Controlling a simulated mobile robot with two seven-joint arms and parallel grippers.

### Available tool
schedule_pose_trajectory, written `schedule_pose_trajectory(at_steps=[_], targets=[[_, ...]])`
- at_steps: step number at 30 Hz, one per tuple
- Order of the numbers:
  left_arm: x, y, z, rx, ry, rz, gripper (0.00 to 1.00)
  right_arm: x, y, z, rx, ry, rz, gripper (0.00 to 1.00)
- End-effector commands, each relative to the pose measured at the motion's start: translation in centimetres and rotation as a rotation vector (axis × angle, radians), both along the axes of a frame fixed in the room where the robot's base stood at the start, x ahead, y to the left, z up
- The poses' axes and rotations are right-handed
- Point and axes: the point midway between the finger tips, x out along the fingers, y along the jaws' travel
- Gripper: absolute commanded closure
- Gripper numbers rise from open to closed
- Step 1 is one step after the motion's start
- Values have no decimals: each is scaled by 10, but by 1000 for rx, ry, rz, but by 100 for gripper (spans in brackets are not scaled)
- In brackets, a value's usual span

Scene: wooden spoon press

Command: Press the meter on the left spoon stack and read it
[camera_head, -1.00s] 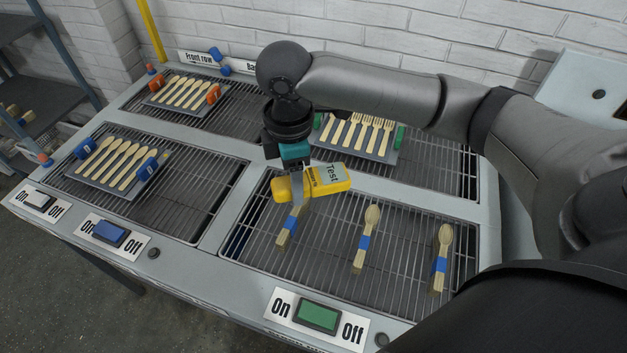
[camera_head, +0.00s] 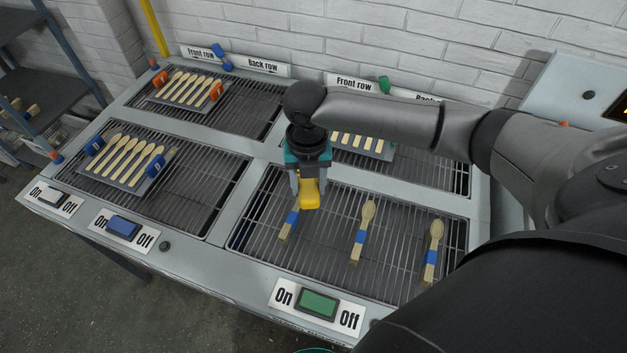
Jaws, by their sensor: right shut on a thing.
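My right gripper (camera_head: 309,183) is shut on the yellow meter (camera_head: 309,196), whose narrow end points toward the front. The meter is over the left spoon stack (camera_head: 289,224), a bundle with a blue band on the front right grate. The meter hides the stack's upper end, and I cannot tell whether they touch. The middle spoon stack (camera_head: 362,232) and the right spoon stack (camera_head: 433,252) lie on the same grate, each with a blue band. The meter's "Test" face is turned out of sight. My left gripper is not in view.
Trays of wooden spoons lie on the front left grate (camera_head: 130,160) and the back left grate (camera_head: 187,89). A tray of forks (camera_head: 360,142) is partly behind my right arm. A green switch (camera_head: 319,304) and a blue switch (camera_head: 123,228) sit along the front edge.

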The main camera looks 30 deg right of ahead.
Motion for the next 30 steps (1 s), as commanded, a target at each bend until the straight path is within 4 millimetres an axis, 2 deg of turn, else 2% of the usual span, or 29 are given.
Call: schedule_pose_trajectory(at_steps=[7, 16, 23, 30], targets=[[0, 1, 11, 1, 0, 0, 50, -2, -8, -7, 0, -1, 245, 100], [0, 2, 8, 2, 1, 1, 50, -2, -10, -14, 0, -2, 324, 100], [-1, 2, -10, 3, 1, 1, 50, -3, -10, -30, 0, -2, 323, 100], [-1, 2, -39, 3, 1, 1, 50, -3, -10, -56, -1, -2, 322, 100]])
